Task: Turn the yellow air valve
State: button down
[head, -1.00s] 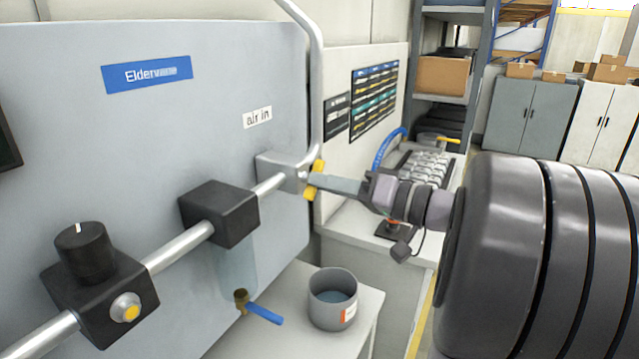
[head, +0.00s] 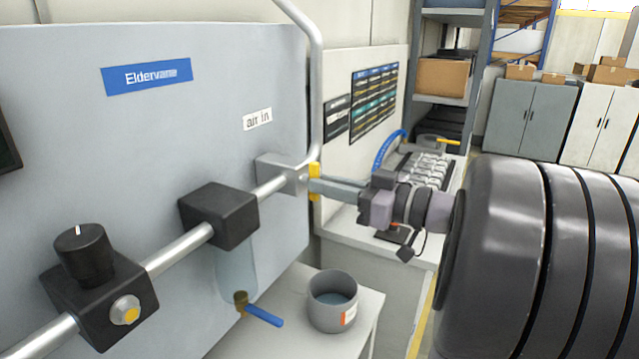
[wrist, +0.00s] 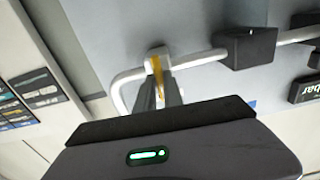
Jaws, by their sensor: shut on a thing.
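The yellow air valve handle (head: 314,170) sits on the grey valve block (head: 275,173) where the silver pipe meets the panel, below the "air in" label (head: 257,118). My gripper (head: 317,186) reaches it from the right and is shut on the handle. In the wrist view the yellow handle (wrist: 157,66) lies between my two fingers (wrist: 162,92), which cover part of it. In the head view the handle stands about upright.
A black block with a clear bowl (head: 219,214) and a black regulator knob (head: 84,254) sit along the pipe to the left. A grey pot (head: 333,300) stands on the shelf below, near a blue drain lever (head: 264,314). A large dark ribbed cylinder fills the right side.

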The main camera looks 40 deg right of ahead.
jog(key=shift+r, duration=0.1)
jog(key=c, duration=1.6)
grip_release()
jog(key=shift+o, duration=0.2)
jog(key=shift+s, duration=0.1)
jog(key=v, duration=0.5)
